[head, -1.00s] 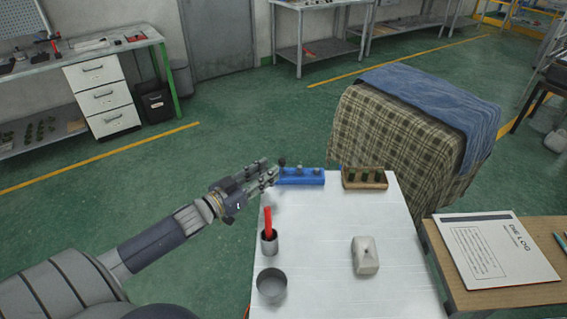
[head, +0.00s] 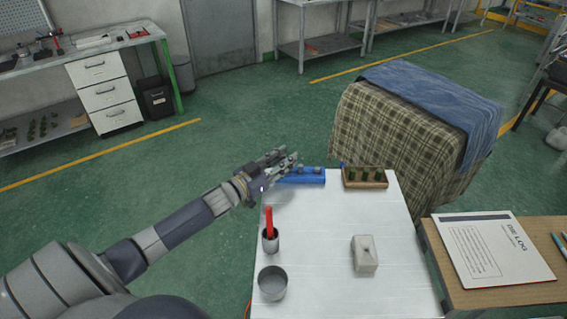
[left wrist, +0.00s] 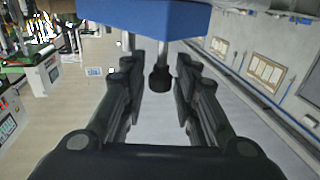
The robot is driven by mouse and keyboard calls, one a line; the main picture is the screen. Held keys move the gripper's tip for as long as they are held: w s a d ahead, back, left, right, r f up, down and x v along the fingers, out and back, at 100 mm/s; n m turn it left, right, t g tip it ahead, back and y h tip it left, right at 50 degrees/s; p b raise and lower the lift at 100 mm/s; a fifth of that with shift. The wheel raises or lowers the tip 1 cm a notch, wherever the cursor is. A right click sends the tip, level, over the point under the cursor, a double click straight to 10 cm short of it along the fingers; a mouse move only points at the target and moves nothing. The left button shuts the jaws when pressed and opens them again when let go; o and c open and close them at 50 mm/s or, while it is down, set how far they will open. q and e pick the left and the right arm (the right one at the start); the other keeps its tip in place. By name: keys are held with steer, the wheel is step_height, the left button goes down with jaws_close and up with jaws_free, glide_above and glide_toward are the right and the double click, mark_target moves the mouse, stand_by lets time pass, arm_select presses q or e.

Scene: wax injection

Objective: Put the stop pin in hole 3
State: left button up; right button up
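A blue block (head: 312,179) stands at the far left edge of the white table, with short metal pegs (head: 317,169) on top. My left gripper (head: 292,162) is over its left end. In the left wrist view the blue block (left wrist: 150,18) fills the top, and a pin with a dark round head (left wrist: 160,78) sticks out from it. The open fingers of my left gripper (left wrist: 159,85) stand on both sides of this head, with a gap visible on each side. The pin is hidden behind the gripper in the head view. I cannot read any hole numbers. My right gripper is out of view.
A wooden tray (head: 365,185) with green pieces stands right of the blue block. A cup with a red-handled tool (head: 269,222), a grey round tin (head: 272,283) and a pale block (head: 364,255) stand nearer. The middle of the white table (head: 325,225) is clear.

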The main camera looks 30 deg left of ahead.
arm_select(q)
jaws_close()
